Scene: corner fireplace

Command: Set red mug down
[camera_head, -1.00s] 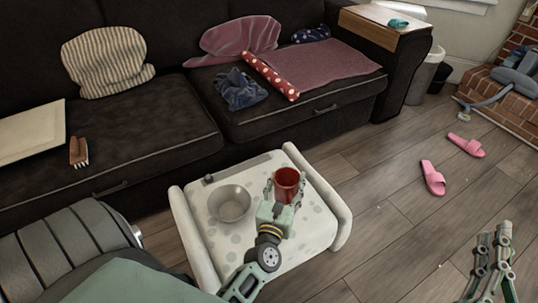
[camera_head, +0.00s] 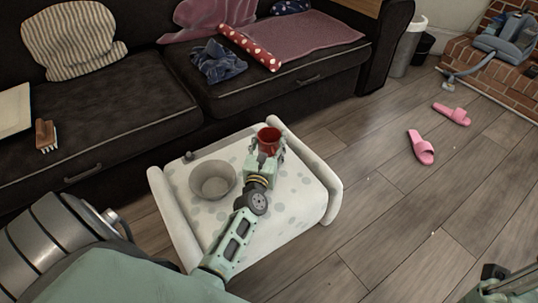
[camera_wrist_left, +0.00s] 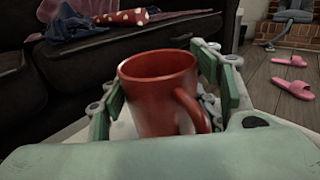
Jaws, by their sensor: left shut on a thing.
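The red mug (camera_head: 269,138) is upright over the far right part of the small white dotted table (camera_head: 285,205). My left gripper (camera_head: 267,155) is shut on the mug, with a finger on either side of it. In the left wrist view the mug (camera_wrist_left: 160,88) stands between the two finger pads, its handle turned toward the lower right. I cannot tell whether its base touches the table top. My right gripper (camera_head: 505,285) shows only in part at the lower right corner; its fingertips are cut off.
A grey bowl (camera_head: 213,181) stands on the table, left of the mug. The table has raised white rolled sides. A dark sofa (camera_head: 90,120) runs behind it. Pink slippers (camera_head: 421,147) lie on the wooden floor to the right. The table's front part is clear.

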